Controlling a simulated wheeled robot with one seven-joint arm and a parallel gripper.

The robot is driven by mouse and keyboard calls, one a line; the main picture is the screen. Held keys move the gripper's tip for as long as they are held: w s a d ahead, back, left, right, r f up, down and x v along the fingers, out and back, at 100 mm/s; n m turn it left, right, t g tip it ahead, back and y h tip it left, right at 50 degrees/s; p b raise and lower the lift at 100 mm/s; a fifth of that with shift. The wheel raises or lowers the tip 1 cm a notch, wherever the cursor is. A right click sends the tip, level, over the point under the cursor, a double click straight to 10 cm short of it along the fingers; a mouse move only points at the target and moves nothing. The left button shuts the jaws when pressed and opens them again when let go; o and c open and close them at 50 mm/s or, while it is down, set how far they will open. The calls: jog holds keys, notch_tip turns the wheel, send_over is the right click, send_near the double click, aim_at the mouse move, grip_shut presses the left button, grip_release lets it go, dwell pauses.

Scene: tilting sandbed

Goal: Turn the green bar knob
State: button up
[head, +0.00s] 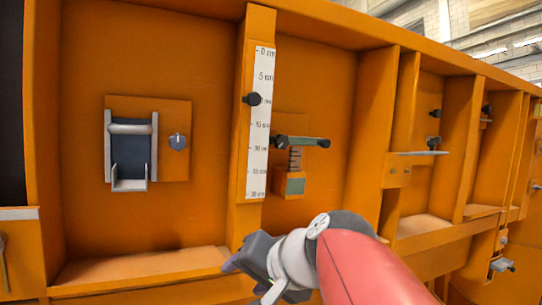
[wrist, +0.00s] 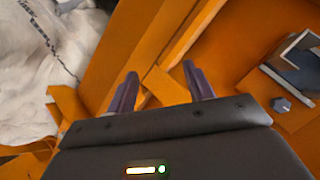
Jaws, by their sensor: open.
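A dark green bar (head: 300,142) with black ends stands out level from an orange panel, just right of the white measuring scale in the head view. It looks like the green bar knob. A ribbed piece and a greenish block sit below it. My gripper (head: 250,281) is below and left of the bar, apart from it, in front of the bed's lower edge. In the wrist view my gripper (wrist: 161,88) has its two purple fingers spread with nothing held between them. The green bar is not recognisable in the wrist view.
Orange uprights (head: 375,140) divide the bays. Pale sand (wrist: 40,70) shows at left.

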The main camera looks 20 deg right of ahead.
jog(key=w+d+r+t, duration=0.2)
jog(key=w+d+r, duration=0.1)
jog(key=r, duration=0.3)
jog(key=w+d+r+t, duration=0.1)
jog(key=w+d+r, duration=0.15)
jog(key=r, duration=0.45)
jog(key=t, duration=0.3)
send_near(284, 142)
jog(key=w, duration=0.2)
jog(key=shift+n, duration=0.3)
jog(key=w, duration=0.2)
jog(key=w+a+p, duration=0.1)
jog(key=w, duration=0.1)
jog(key=w+p, duration=0.1)
jog(key=w, duration=0.1)
jog(key=shift+a+r, duration=0.15)
jog(key=shift+r, duration=0.1)
jog(key=shift+w+a+f+p, duration=0.1)
jog(key=shift+w+f+p, duration=0.05)
jog(key=shift+w+p, duration=0.35)
jog(key=c, duration=0.9)
